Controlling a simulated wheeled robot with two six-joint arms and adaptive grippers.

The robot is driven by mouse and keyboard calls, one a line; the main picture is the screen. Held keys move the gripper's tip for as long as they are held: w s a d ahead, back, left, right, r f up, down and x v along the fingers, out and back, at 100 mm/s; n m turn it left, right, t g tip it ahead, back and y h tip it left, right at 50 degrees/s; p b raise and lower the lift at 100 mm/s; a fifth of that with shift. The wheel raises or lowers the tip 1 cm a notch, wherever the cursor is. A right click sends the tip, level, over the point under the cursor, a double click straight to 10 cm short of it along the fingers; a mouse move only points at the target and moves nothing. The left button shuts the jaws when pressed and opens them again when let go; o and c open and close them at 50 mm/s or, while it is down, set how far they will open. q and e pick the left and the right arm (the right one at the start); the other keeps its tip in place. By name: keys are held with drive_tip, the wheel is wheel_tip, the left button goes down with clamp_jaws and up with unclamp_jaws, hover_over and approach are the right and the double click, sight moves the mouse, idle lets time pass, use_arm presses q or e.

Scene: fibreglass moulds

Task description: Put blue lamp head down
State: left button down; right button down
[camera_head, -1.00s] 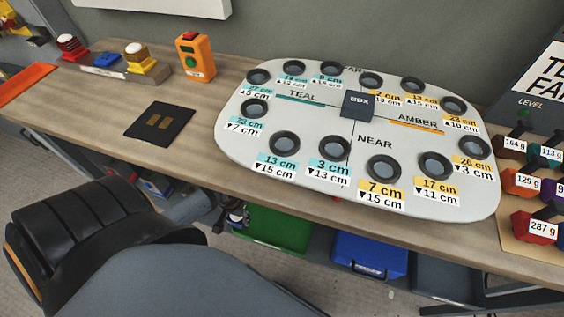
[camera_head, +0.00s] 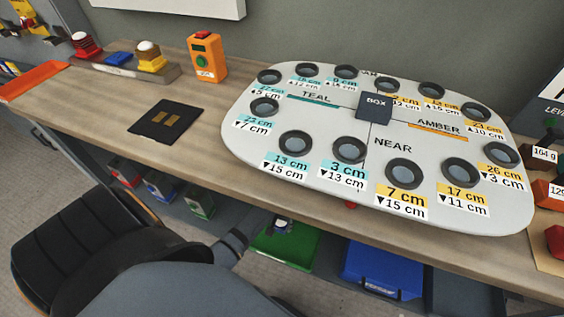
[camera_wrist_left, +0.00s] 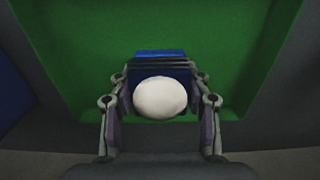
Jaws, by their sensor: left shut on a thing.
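The blue lamp head, a blue block with a white dome, shows in the left wrist view (camera_wrist_left: 160,97) between the fingers of my left gripper (camera_wrist_left: 160,78). The gripper is shut on its sides, with the dome facing the camera. Behind it is the green bin (camera_wrist_left: 75,35). I cannot tell whether the lamp head touches the bin. My right gripper is not in view.
On the bench, a rack (camera_head: 110,66) carries a red lamp (camera_head: 86,44), a blue square piece (camera_head: 119,59) and a yellow lamp (camera_head: 150,56). An orange button box (camera_head: 206,58) and black pad (camera_head: 166,121) stand nearby. A blue bin (camera_head: 382,270) is right of the green bin.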

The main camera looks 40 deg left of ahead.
sight(282, 228)
use_arm(q)
wheel_tip(282, 228, down, 3)
drive_tip(key=shift+w+d+r+b, duration=0.1)
drive_tip(key=shift+w+d+b, duration=0.05)
drive_tip(key=shift+b, duration=0.4)
drive_tip(key=shift+f, duration=0.3)
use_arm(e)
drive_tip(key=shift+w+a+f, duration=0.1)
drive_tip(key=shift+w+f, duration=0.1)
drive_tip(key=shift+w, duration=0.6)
use_arm(q)
drive_tip(key=shift+f, duration=0.4)
drive_tip(key=c, duration=0.6)
unclamp_jaws()
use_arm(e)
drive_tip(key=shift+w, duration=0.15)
